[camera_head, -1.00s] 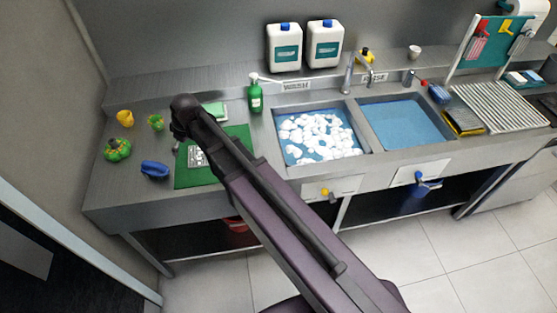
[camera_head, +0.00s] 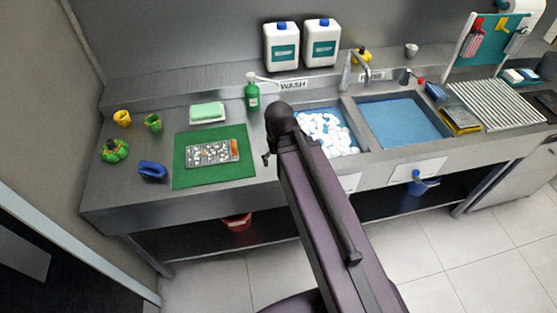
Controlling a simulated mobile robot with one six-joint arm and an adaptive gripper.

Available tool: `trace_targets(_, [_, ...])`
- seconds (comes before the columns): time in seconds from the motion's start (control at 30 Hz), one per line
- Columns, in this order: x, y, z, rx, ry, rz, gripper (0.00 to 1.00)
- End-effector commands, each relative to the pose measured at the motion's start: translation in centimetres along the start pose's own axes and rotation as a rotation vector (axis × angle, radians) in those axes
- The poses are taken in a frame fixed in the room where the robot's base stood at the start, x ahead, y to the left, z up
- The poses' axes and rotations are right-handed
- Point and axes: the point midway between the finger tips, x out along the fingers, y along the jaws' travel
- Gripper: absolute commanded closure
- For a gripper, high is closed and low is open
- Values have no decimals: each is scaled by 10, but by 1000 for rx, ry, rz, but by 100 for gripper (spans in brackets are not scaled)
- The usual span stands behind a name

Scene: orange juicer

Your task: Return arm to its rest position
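My arm reaches up from the bottom of the head view, and its dark far end is over the left edge of the foam-filled wash sink (camera_head: 352,115). A small dark part at that end (camera_head: 267,158) may belong to my gripper; the rest is hidden behind the arm. I cannot see the fingers clearly or tell whether they hold anything. The arm's end is right of the green mat (camera_head: 183,172), apart from it in the picture. A grey metal tray-like piece with orange bits (camera_head: 212,152) lies on the mat.
A green sponge (camera_head: 207,113), green bottle (camera_head: 252,94), yellow cup (camera_head: 122,118), green cup (camera_head: 153,122), green pepper-like thing (camera_head: 114,151) and blue object (camera_head: 153,170) stand on the left counter. A blue-filled sink (camera_head: 402,120) and drying rack (camera_head: 497,104) are to the right.

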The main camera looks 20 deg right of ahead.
Motion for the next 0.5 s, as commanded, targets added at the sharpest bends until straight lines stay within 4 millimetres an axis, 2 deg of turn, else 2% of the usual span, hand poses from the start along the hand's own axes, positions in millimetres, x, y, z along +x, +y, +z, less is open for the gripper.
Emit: trace_targets(0.5, [9,-1,-1,-4,1,-1,0])
